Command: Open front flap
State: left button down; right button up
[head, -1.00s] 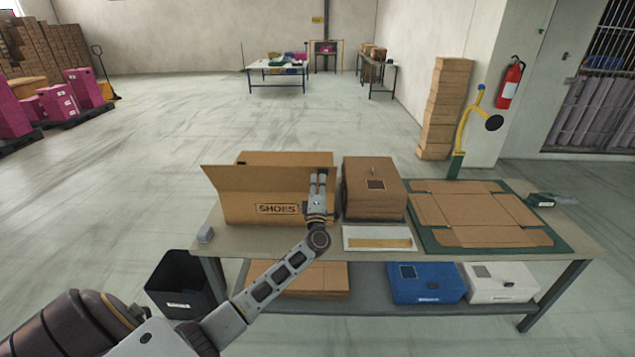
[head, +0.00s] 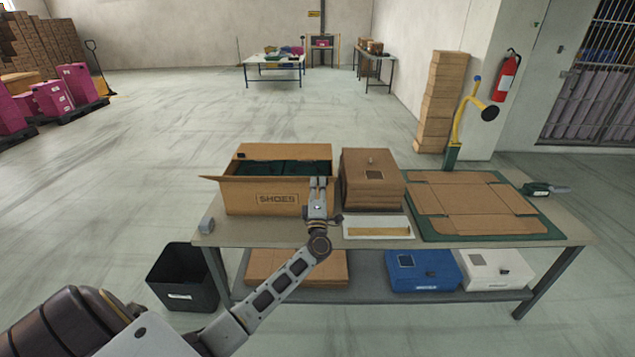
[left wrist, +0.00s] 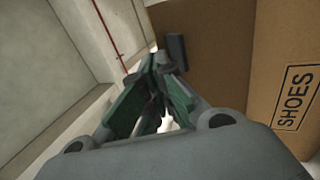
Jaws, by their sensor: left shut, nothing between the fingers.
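A brown cardboard shoe box (head: 240,198) stands on the table, with SHOES printed on its front. Dark green contents (head: 290,168) show inside. My left gripper (head: 318,181) is shut and empty at the right end of the box front; I cannot tell whether it touches the flap. In the left wrist view the gripper's fingers (left wrist: 158,75) are together, with the box (left wrist: 225,50) and its label at the right. My right gripper is out of view.
A closed brown box (head: 371,180) stands close to the right of the shoe box. A white tray (head: 378,235) lies in front of it. Flat cardboard (head: 470,205) lies on a green mat at the right. A black bin (head: 182,275) stands on the floor at left.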

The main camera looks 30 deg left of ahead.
pick_arm(q)
jog(key=b+v, duration=0.1)
jog(key=v, duration=0.6)
jog(key=shift+s+d, duration=0.15)
jog(key=shift+s, duration=0.2)
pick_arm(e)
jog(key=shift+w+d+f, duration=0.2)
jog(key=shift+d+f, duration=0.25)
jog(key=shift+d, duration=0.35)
pick_arm(q)
jog(key=shift+f, duration=0.15)
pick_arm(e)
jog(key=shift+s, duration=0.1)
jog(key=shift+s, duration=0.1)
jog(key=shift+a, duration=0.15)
